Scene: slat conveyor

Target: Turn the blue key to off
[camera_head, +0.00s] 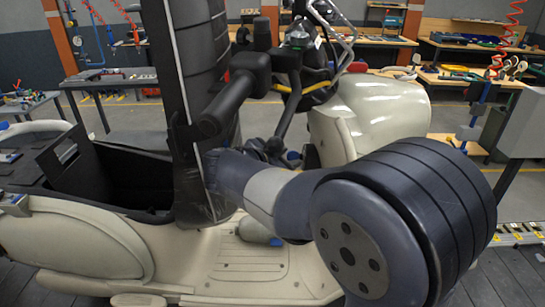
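A small blue spot (293,155) shows beside the scooter's front column, just above my arm. It may be the blue key, but it is too small to tell which way it is turned. My arm reaches in from the lower right and crosses in front of the column. Dark parts that look like my gripper (266,147) show behind my arm, close to the left of the blue spot. The fingers cannot be made out, and I cannot tell whether they touch it.
The cream scooter (75,235) fills the middle, with a tall black seat (195,60) raised upright and an open black storage bin (110,185). Black handlebar parts (235,95) stand above my arm. Workbenches (470,65) line the back, and a grey box (503,120) stands at right.

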